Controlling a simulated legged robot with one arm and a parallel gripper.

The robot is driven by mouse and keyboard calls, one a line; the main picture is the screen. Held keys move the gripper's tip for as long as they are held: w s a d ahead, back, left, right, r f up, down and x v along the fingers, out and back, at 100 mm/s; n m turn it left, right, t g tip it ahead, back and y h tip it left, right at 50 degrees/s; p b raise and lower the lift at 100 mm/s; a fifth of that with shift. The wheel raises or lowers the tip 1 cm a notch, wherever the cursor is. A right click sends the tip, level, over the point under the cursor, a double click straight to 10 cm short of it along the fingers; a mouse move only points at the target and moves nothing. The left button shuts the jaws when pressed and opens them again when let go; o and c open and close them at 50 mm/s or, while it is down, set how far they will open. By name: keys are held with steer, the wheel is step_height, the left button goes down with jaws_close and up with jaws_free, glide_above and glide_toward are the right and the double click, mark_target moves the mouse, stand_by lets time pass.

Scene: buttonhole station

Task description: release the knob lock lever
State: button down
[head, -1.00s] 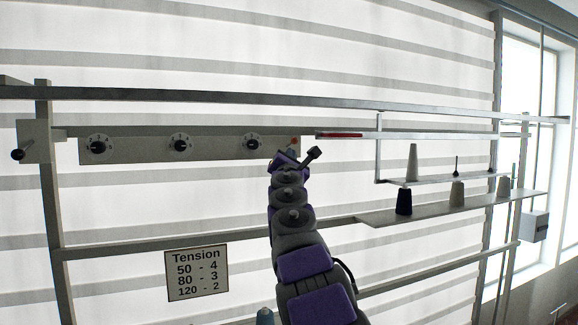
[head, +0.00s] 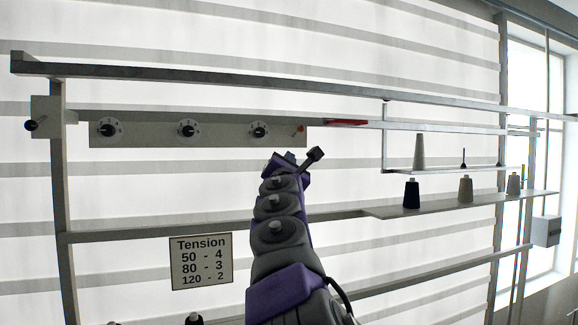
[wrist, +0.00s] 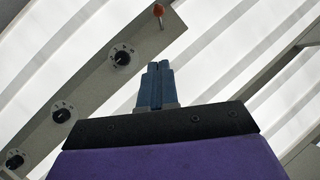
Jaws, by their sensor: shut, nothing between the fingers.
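The lock lever (head: 299,130) is a small lever with a red tip at the right end of the grey dial panel (head: 222,133). In the head view it leans up and to the right. In the wrist view its red tip (wrist: 158,10) shows at the top edge, above the fingers. Three black knobs on pale dials sit along the panel; the nearest to the lever is the right knob (head: 260,130). My gripper (head: 290,156) is just below the panel's right end in the head view. Its blue fingers (wrist: 157,72) are together and empty, apart from the lever in the picture.
A red strip (head: 345,122) lies on the rail right of the panel. Shelves with several thread cones (head: 466,188) are further right. A tension sign (head: 201,262) hangs below the panel. A black-knobbed box (head: 40,122) is at far left.

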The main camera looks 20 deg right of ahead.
steer(key=shift+s+d+f, duration=0.1)
steer(key=shift+s+f, duration=0.15)
steer(key=shift+s, duration=0.55)
steer(key=s+d+f+m+g+h+b, duration=0.2)
steer(key=s+d+f+m+g, duration=0.35)
steer(key=s+f+m, duration=0.35)
steer(key=s+d+f+m+g+h+b, duration=0.25)
steer(key=s+d+f+m+g, duration=0.35)
steer(key=f, duration=0.4)
steer(key=s+a+f+m+g+y+b, duration=0.1)
steer(key=s+f+m+g+y, duration=0.15)
steer(key=s+f, duration=0.55)
steer(key=s+a+f+m+g+y+b, duration=0.1)
steer(key=s+f+m+y, duration=0.2)
steer(key=f, duration=0.9)
steer(key=s+a+f+m+g+y+b, duration=0.1)
steer(key=s+a+f+m+g+y, duration=0.1)
steer(key=s+a+f, duration=0.7)
steer(key=s+a+f+m+g+y+b, duration=0.2)
steer(key=s+a+f+g+y, duration=0.3)
steer(key=s+a+f, duration=0.5)
steer(key=s+f, duration=0.4)
steer(key=s, duration=0.1)
steer(key=shift+s+a, duration=0.25)
